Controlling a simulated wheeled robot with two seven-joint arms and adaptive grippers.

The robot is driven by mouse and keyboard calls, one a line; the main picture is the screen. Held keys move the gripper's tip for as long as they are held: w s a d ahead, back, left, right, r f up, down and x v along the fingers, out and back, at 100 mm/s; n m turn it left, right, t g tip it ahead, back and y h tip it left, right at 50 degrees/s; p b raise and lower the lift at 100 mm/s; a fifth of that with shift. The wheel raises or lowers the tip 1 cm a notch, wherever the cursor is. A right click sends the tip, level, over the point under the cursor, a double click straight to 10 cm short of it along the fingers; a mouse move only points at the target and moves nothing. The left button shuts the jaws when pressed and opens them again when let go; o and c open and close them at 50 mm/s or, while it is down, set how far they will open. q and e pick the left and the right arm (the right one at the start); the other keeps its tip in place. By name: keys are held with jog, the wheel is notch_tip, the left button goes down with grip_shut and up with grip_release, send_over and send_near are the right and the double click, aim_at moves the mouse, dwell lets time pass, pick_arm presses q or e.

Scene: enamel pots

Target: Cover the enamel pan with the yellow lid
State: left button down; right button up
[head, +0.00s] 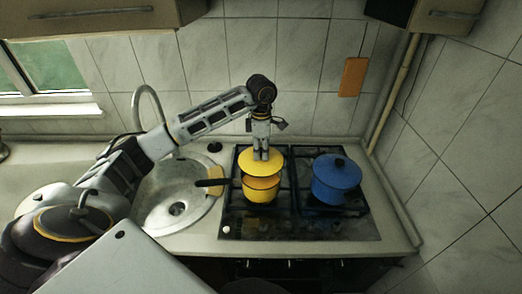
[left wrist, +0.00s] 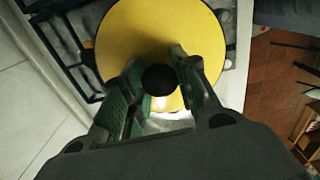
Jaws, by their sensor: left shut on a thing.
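The yellow lid (head: 247,167) is held level by my left gripper (head: 261,156), which points straight down with its fingers around the lid's dark knob. In the left wrist view the lid (left wrist: 150,30) shows as a broad yellow disc, with its black knob (left wrist: 159,79) between the fingertips of my left gripper (left wrist: 158,82). The yellow enamel pan (head: 261,196) stands on the hob, its dark handle pointing left. The lid appears just above and toward the back of the pan, whose orange inside shows below the lid's front edge. My right gripper is not in view.
A blue lidded pot (head: 336,182) stands on the hob (head: 300,228) to the right of the pan. A round metal sink (head: 160,208) with a curved tap (head: 150,92) lies to the left. The tiled wall is close behind.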

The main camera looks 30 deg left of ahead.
pick_arm(q)
jog(key=shift+f, duration=0.15)
jog(key=shift+f+b, duration=0.3)
jog(key=shift+b, duration=0.15)
jog(key=shift+f+b, duration=1.7)
jog(key=shift+f, duration=0.65)
jog(key=shift+f+b, duration=0.5)
jog(key=c, duration=1)
grip_release()
